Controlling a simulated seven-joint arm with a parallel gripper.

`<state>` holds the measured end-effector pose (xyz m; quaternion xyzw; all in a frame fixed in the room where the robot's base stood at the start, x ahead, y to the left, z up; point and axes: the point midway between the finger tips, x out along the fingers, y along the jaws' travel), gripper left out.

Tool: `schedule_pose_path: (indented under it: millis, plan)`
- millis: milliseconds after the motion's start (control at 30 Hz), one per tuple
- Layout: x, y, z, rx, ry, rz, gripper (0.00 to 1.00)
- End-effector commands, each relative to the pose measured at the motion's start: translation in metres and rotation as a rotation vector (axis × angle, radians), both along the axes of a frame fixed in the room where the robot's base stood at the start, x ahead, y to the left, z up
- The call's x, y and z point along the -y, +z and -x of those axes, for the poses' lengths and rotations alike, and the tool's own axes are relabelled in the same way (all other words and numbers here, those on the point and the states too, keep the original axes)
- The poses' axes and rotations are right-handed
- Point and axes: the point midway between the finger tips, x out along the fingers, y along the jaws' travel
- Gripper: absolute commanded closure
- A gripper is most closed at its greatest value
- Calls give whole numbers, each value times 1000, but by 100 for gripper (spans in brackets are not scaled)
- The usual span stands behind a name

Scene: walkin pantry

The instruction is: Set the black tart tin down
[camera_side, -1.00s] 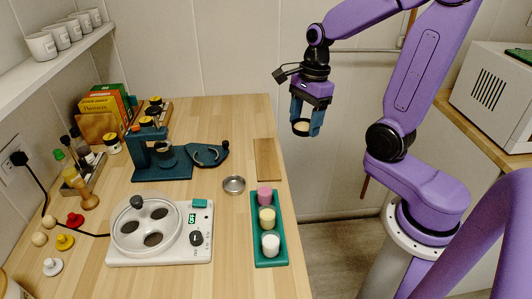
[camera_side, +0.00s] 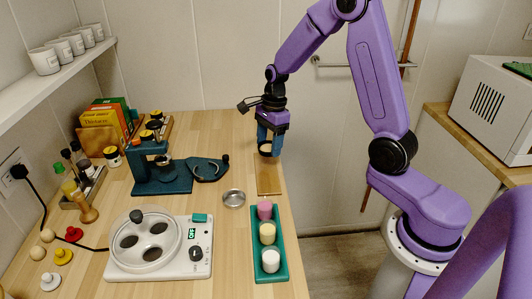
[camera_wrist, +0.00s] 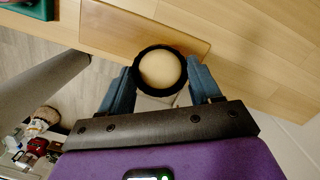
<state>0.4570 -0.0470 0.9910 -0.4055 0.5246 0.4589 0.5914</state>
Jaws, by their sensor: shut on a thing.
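My gripper (camera_side: 268,145) is shut on the black tart tin (camera_side: 265,148), which has a pale, cream-coloured filling. In the side view the tin is over the wooden board (camera_side: 269,178) at the right edge of the counter; I cannot tell whether it touches the board. In the wrist view the tin (camera_wrist: 160,72) sits between my two blue fingers (camera_wrist: 160,90), its dark rim around the pale round filling. Part of the board (camera_wrist: 135,28) shows beyond the tin in that view.
A teal tray (camera_side: 284,250) with pink, yellow and white cylinders stands in front of the board. A small metal dish (camera_side: 234,198) is left of the tray. A teal press (camera_side: 165,180) and a white appliance (camera_side: 160,262) are further left.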

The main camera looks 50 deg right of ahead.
Motion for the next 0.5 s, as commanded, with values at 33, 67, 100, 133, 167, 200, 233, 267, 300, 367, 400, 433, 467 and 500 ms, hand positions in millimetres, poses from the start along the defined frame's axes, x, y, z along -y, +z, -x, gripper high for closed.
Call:
schedule_pose_path:
  millis: [33,67,100,133,167,200,233,267,300,367,400,433,467,500]
  plan:
    - [0,-4,-3,-2,0,0,66]
    - [1,-6,-4,-2,0,0,66]
    - [1,-7,-6,0,0,0,66]
    - [1,-8,-7,1,0,-1,66]
    - [1,-9,-8,1,0,-1,66]
    - [1,-11,-9,0,-1,0,66]
    - [1,-13,-10,0,-1,0,66]
    - [2,-15,-12,-1,-1,0,66]
    - [2,-20,-13,-3,-2,-1,66]
    - [2,-30,-12,-4,-1,-1,66]
    - [2,-35,-12,-4,0,-1,66]
    - [1,-38,-12,-3,0,-1,66]
    - [1,-41,-12,-3,0,-1,66]
    - [1,-44,-12,-2,0,0,66]
